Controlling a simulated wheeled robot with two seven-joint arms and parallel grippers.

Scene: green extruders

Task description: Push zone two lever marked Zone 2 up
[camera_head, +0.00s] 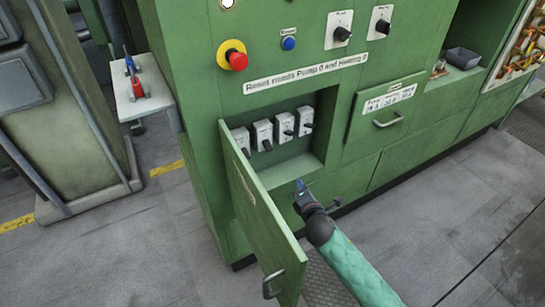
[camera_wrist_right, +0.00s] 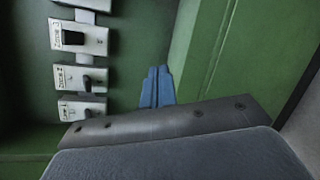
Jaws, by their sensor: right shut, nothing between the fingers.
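Several white lever boxes stand in a row inside the open recess of the green cabinet. The Zone 2 box (camera_head: 262,129) is second from the left, with its dark lever (camera_head: 267,145) pointing down and outward. In the right wrist view the Zone 2 box (camera_wrist_right: 70,77) lies sideways between Zone 1 (camera_wrist_right: 78,106) and Zone 3 (camera_wrist_right: 80,38). My right gripper (camera_head: 300,186) is shut and empty in front of the recess, below the lever row. Its blue fingertips (camera_wrist_right: 158,84) are apart from the levers. My left gripper is not in view.
The recess door (camera_head: 262,222) hangs open to the left of my right arm. The recess floor (camera_head: 290,171) is bare. A drawer (camera_head: 386,110) with a handle is to the right. A red emergency button (camera_head: 238,61) and knobs are above.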

